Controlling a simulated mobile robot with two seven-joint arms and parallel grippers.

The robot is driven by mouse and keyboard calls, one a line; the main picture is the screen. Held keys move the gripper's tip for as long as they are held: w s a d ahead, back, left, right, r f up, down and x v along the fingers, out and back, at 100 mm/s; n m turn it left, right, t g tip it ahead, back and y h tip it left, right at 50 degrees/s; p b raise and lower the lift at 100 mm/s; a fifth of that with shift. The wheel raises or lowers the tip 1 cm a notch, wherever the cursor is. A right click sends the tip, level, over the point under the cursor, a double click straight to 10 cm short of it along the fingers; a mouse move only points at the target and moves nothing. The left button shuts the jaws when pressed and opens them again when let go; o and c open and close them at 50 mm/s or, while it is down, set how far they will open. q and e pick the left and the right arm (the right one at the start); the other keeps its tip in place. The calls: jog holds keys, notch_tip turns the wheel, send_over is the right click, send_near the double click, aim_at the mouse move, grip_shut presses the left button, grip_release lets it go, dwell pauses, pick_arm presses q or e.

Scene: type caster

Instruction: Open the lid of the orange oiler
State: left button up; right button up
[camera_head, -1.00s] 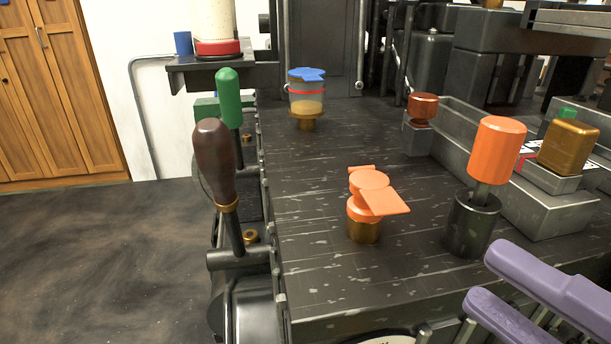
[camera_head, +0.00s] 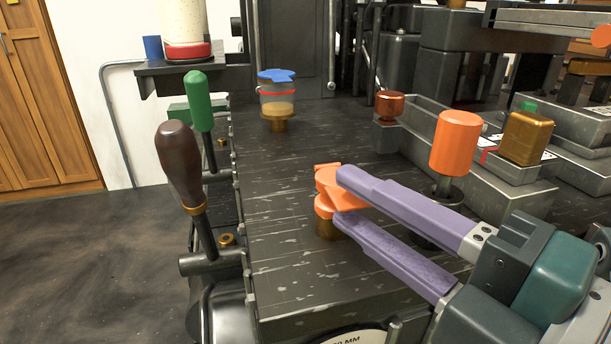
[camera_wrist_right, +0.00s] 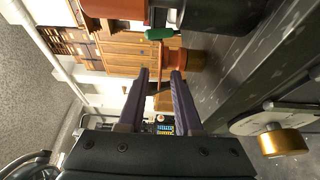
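The orange oiler (camera_head: 325,207) stands on the dark machine top, with a brass base (camera_head: 326,231). Its orange lid (camera_head: 327,176) lies over the cup, and the tab on its right side is partly hidden by my fingers. My right gripper (camera_head: 340,195) has purple fingers spread apart, one tip beside the lid and the other lower, by the cup's side. In the right wrist view the two fingers (camera_wrist_right: 160,74) are apart, with a thin orange part between or behind them; contact cannot be told. My left gripper is not in view.
An orange cylindrical knob (camera_head: 455,143) stands on a post just behind my fingers. A brown-handled lever (camera_head: 180,165) and a green-handled lever (camera_head: 198,100) rise at the left edge. A blue-lidded oiler (camera_head: 278,98) stands farther back. The machine top left of the orange oiler is clear.

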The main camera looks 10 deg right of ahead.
grip_shut()
dwell(1.3)
